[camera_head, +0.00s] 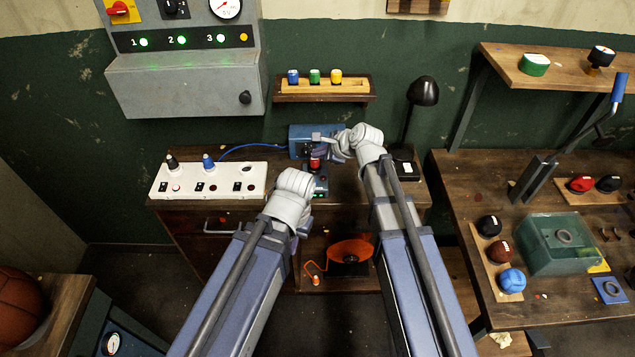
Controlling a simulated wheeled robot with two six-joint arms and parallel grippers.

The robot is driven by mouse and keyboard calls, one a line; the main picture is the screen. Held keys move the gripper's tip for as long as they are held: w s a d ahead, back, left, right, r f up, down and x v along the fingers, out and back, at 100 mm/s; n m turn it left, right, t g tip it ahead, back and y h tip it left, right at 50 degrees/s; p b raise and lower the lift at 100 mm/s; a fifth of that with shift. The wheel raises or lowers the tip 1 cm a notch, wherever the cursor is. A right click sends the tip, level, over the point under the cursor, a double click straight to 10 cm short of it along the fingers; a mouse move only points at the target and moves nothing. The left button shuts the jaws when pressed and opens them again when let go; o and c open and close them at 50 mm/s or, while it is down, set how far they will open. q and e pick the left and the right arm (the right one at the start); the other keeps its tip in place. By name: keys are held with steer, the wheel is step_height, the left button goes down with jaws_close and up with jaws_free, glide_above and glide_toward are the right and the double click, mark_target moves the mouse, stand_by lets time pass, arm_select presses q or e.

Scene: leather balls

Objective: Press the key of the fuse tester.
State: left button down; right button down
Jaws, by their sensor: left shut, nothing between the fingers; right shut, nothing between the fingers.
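The fuse tester (303,133) is a blue box on the brown cabinet top, with a blue cable leading left from it. A red-capped piece (315,163) stands at its front, and a small dark panel with a green light (320,195) lies nearer me. I cannot make out the key; my arms cover part of this area. My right gripper (322,139) is shut and empty, over the right part of the blue box; I cannot tell if it touches. My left gripper (302,229) is shut and empty, lower and nearer, with its fingers mostly hidden by its own wrist.
A white power strip (212,180) with black and blue plugs lies left of the tester. A black lamp (421,92) stands to the right. Above is a wall shelf with blue, green and yellow fuses (323,87). An orange reel (350,251) sits below. A workbench (455,190) stands at right.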

mark_target(318, 185)
step_height(318, 185, down, 9)
steer(key=b, duration=0.9)
stand_by(1.9)
steer(key=shift+f+b, duration=0.3)
steer(key=shift+b, duration=0.05)
steer(key=shift+f+b, duration=0.4)
steer(key=shift+f, duration=0.05)
stand_by(0.5)
steer(key=shift+r, duration=0.15)
steer(key=shift+r+p, duration=0.75)
steer(key=shift+p, duration=0.1)
